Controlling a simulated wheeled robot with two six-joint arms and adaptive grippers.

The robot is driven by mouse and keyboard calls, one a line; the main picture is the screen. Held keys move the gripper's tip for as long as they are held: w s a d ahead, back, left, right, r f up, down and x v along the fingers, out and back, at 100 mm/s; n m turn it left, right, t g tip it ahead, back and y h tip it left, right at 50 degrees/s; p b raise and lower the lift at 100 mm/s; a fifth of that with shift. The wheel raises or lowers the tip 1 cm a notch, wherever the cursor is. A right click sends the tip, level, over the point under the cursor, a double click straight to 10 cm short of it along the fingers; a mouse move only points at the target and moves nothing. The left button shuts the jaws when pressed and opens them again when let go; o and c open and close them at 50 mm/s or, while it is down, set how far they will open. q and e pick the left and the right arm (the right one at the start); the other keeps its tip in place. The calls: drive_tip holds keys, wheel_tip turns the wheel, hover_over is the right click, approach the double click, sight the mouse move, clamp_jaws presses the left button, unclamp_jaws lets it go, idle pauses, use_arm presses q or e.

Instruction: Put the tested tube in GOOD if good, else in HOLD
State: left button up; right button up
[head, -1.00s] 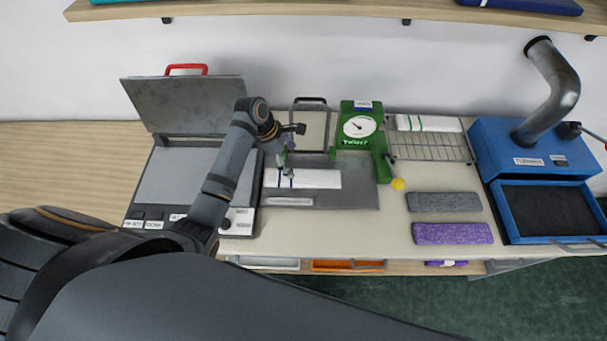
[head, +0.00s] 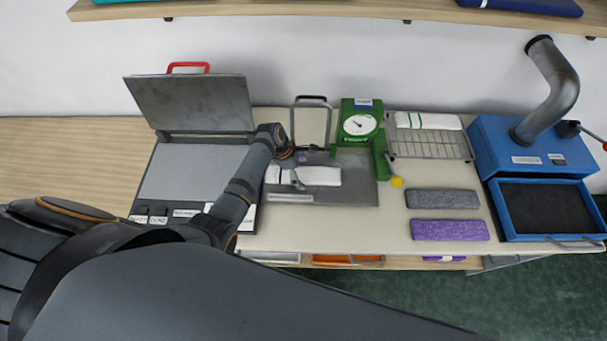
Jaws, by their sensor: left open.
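A white knit tube (head: 322,176) with a blue stripe near its left end lies flat on a grey plate (head: 360,192) in front of a green tester (head: 381,154). The tester has a round white dial (head: 359,125) with its needle pointing up and left; its small lettering is hard to read. My left gripper (head: 297,180) is open, low over the left part of the tube, and hides some of it. I cannot tell whether its fingers touch the cloth. My right gripper is not in view. No GOOD or HOLD label is readable.
An open press (head: 190,104) stands at the left. A wire rack (head: 430,146) holds a white tube with green stripes (head: 427,121). Orange (head: 335,259) and purple items sit under the front edge.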

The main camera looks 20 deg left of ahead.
use_arm(q)
drive_tip(key=c, duration=1.1)
drive_tip(key=shift+o, duration=0.2)
drive_tip(key=shift+r, duration=0.1)
